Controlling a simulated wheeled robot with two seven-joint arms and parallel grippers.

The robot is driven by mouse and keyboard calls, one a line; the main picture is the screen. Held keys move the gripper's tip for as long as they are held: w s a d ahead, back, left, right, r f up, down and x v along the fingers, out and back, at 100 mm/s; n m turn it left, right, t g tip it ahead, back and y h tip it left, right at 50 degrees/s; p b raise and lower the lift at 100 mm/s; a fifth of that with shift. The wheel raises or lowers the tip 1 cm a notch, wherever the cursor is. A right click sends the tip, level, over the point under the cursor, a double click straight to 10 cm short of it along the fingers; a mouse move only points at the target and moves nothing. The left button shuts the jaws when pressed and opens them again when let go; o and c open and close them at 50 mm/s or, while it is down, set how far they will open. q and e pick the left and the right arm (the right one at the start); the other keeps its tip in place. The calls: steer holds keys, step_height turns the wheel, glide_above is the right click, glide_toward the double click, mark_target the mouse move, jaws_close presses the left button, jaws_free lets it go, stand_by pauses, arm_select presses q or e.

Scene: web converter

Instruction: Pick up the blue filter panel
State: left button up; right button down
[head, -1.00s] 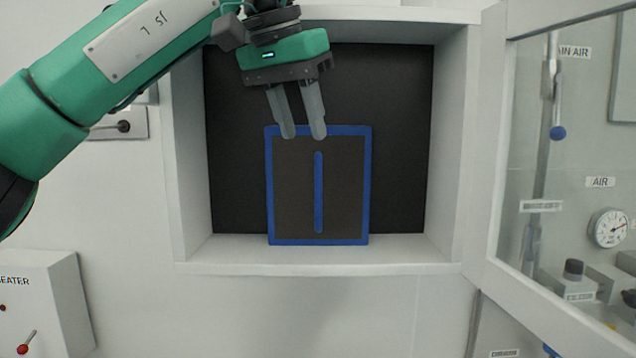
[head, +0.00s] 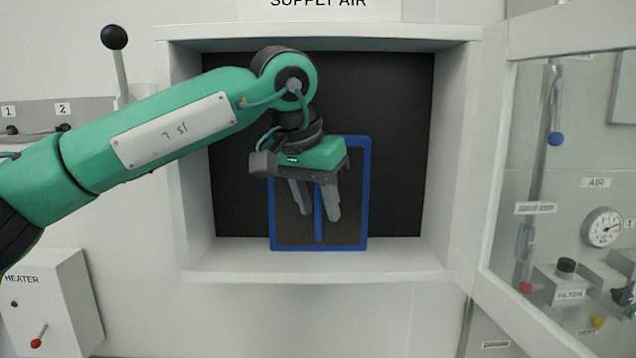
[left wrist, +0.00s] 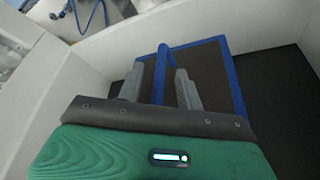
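The blue filter panel (head: 365,190) stands upright in the wall recess, a blue frame around a dark mesh with a vertical blue bar (head: 318,228) down its middle. My left gripper (head: 320,214) is in front of the panel, pointing down, its two grey fingers apart on either side of the bar. In the left wrist view, a blue strip (left wrist: 160,78) shows between the open fingers, and the panel's blue frame (left wrist: 236,75) lies to the right. I cannot tell whether a finger touches the bar. My right gripper is not in view.
The white recess (head: 300,272) has a bottom ledge and side walls around the panel. An open glazed door (head: 505,150) stands at the right. A heater box (head: 60,300) is at lower left, and a black-knobbed lever (head: 115,38) at upper left.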

arm_select(q)
steer(key=shift+w+f, duration=0.1)
steer(key=shift+f, duration=0.2)
steer(key=shift+d, duration=0.1)
jaws_close()
steer(key=shift+r, duration=0.15)
